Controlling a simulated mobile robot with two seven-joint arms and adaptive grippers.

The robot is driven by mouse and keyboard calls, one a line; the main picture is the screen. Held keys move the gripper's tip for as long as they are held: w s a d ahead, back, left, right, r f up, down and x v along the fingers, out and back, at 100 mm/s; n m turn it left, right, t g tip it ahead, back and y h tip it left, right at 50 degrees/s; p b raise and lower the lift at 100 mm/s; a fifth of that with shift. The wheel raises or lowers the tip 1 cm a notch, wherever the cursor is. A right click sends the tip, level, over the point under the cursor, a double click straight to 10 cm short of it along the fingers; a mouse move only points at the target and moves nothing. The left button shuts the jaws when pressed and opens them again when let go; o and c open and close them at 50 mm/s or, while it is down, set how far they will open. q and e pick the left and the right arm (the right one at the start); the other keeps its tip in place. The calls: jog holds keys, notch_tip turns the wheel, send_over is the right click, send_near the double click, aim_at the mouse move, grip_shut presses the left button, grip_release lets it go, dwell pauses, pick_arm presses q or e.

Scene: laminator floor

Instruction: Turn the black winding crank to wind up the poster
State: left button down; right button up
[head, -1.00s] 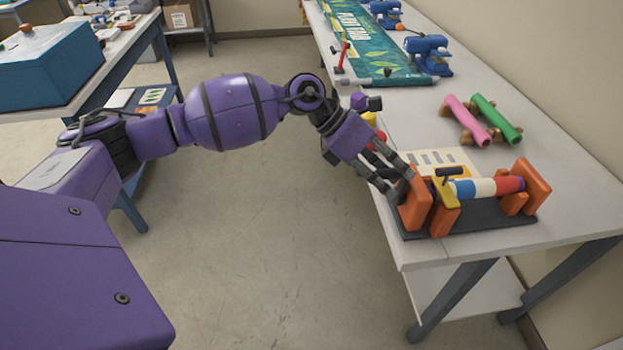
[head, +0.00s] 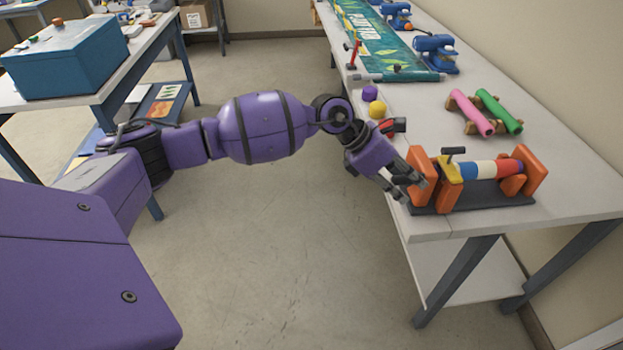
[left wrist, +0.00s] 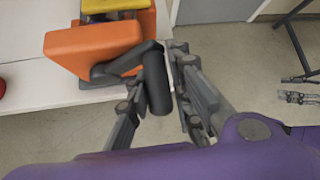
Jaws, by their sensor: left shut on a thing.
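The winding stand (head: 470,200) sits near the table's front corner, with orange end blocks on a dark base and a yellow, white, blue and red roller. My left gripper (head: 412,186) is at the stand's left end. In the left wrist view its fingers (left wrist: 160,100) are shut around the crank's handle. The green poster (head: 395,50) lies flat farther back on the table.
Pink (head: 470,112) and green (head: 500,110) rolls lie on wooden supports behind the stand. Purple (head: 370,93) and yellow (head: 377,110) round pieces lie near the table's left edge. Blue machines (head: 436,52) stand beside the poster. The floor left of the table is clear.

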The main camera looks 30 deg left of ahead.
pick_arm(q)
jog(key=shift+s+d+f, duration=0.1)
jog(key=shift+d+f, duration=0.05)
jog(key=shift+f, duration=0.1)
dwell(0.5)
jog(key=c, duration=1.6)
grip_release()
jog(key=shift+c, duration=0.2)
jog(key=v, duration=1.2)
jog(key=shift+f, duration=0.15)
